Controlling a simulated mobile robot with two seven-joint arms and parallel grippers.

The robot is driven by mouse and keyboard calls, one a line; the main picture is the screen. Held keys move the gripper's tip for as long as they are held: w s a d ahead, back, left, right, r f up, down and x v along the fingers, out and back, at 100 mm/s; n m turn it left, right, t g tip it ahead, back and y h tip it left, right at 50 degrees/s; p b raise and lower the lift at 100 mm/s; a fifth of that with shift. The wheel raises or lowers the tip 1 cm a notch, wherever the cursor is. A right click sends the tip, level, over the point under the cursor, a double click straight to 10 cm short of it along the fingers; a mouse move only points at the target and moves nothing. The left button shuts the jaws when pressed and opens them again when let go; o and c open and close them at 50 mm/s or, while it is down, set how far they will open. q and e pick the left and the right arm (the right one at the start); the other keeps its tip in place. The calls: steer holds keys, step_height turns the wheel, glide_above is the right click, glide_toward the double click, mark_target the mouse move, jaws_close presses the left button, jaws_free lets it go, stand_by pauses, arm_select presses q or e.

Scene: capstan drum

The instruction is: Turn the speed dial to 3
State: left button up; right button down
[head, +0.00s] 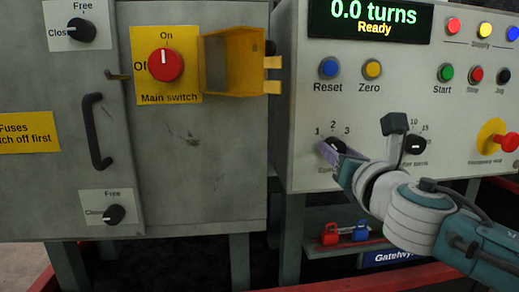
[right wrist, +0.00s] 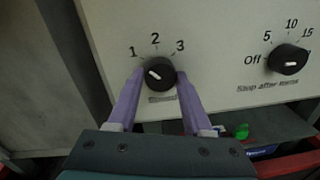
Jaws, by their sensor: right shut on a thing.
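The speed dial (head: 333,147) is a round black knob with a white pointer, on the grey control panel below the marks 1, 2 and 3. In the right wrist view the dial (right wrist: 160,67) has its pointer tilted to the upper left, toward 1. My right gripper (head: 340,158) has its purple fingers at the dial. In the right wrist view the right gripper (right wrist: 161,78) has one finger on each side of the knob and is shut on it. The label under the dial is partly covered. My left gripper is not in view.
The "Stop after turns" dial (right wrist: 288,60) is to the right of the speed dial. Start (head: 445,73) and other buttons sit above. A red emergency stop (head: 508,142) is at right. An open yellow cover (head: 235,62) juts out beside the main switch (head: 166,65). Padlocks (head: 330,234) are below.

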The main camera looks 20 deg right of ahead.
steer(key=m, duration=0.4)
steer(key=shift+r+m, duration=0.1)
steer(key=shift+m, duration=0.3)
steer(key=m, duration=0.4)
steer(key=shift+p, duration=0.4)
steer(key=m, duration=0.3)
steer(key=shift+m+y, duration=0.3)
steer(key=shift+m, duration=0.1)
steer(key=m+p, duration=0.1)
steer(key=m, duration=0.2)
steer(key=shift+d, duration=0.1)
steer(key=shift+m, duration=0.7)
steer(key=shift+y, duration=0.3)
